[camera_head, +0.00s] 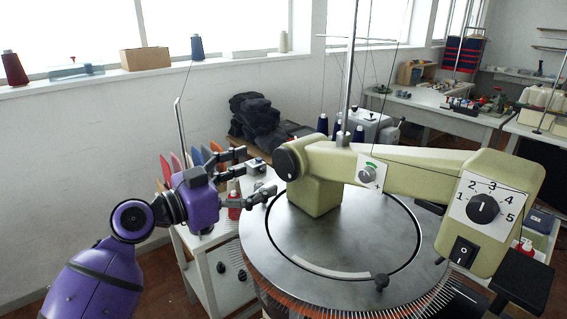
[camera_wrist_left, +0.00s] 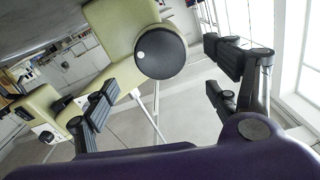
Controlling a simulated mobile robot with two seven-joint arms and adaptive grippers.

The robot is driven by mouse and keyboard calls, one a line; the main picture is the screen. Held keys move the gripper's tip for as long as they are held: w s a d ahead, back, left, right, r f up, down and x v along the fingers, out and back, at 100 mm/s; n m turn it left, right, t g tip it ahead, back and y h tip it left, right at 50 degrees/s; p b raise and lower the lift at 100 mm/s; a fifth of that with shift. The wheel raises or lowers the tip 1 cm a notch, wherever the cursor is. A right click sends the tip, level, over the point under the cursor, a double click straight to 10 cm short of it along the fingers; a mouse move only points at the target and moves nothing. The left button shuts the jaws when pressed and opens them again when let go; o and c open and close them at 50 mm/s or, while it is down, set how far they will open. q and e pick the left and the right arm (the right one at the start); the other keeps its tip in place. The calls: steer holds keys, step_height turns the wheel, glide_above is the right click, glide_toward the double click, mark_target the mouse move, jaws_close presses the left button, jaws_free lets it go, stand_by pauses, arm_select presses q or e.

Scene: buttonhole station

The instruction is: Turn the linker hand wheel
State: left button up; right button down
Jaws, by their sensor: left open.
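The linker hand wheel (camera_head: 288,163) is a black round knob on the left end of the pale green machine head (camera_head: 316,185). My left gripper (camera_head: 252,174) is purple with dark fingers. It is open and empty, just left of the hand wheel, with its fingers pointing toward it and a small gap between. My right gripper is not in view.
The round metal plate (camera_head: 290,245) with a pinned rim lies below the machine head. The numbered dial (camera_head: 483,208) and a black switch (camera_head: 463,251) are on its right end. A white side table (camera_head: 205,243) with thread cones stands under my left gripper. A wall with a window sill is behind.

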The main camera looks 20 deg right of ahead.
mark_target(283, 165)
arm_select(q)
steer(key=p+x, duration=0.1)
steer(key=x, duration=0.5)
steer(key=shift+d+r, duration=0.15)
steer(key=shift+r, duration=0.05)
steer(key=shift+d+f, duration=0.1)
steer(key=shift+d, duration=0.3)
steer(key=shift+w, duration=0.1)
steer(key=c, duration=1.2)
